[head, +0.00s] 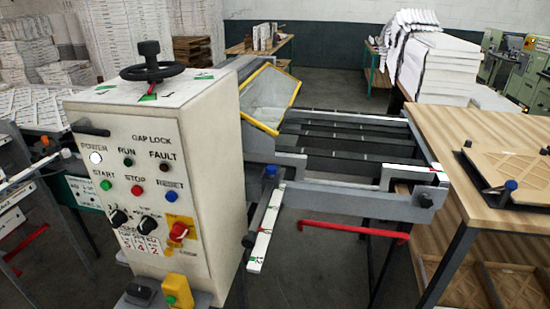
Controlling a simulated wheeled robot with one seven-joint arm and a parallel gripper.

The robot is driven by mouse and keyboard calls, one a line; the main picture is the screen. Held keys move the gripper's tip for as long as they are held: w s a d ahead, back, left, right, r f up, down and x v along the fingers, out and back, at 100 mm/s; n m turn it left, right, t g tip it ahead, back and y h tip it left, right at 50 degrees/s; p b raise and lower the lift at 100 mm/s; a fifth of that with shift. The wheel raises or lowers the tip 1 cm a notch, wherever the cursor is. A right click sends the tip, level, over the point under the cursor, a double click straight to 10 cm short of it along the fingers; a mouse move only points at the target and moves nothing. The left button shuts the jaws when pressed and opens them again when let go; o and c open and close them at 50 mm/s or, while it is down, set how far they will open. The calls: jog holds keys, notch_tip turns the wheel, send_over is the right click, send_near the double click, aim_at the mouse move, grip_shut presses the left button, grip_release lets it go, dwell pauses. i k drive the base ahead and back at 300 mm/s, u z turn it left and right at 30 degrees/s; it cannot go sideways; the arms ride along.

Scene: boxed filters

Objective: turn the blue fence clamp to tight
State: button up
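A small blue knob (270,171) stands on the grey frame just right of the control cabinet, at the top of a white strip with green marks (266,228). It looks like the blue fence clamp. A second blue knob (511,186) sits on the dark fixture on the wooden table at the right, so the picture alone does not settle which is the clamp. Whether either is tight or loose cannot be told. My gripper is not in view.
The control cabinet (160,190) has a black handwheel (151,62) on top and several buttons in front. A red bar (345,230) juts out under the frame. The wooden table (490,120) bounds the right. Grey floor shows beneath the red bar.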

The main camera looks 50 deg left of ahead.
aim_at(270, 170)
jog(key=u, duration=0.45)
jog(key=i, duration=0.75)
jog(key=u, duration=0.75)
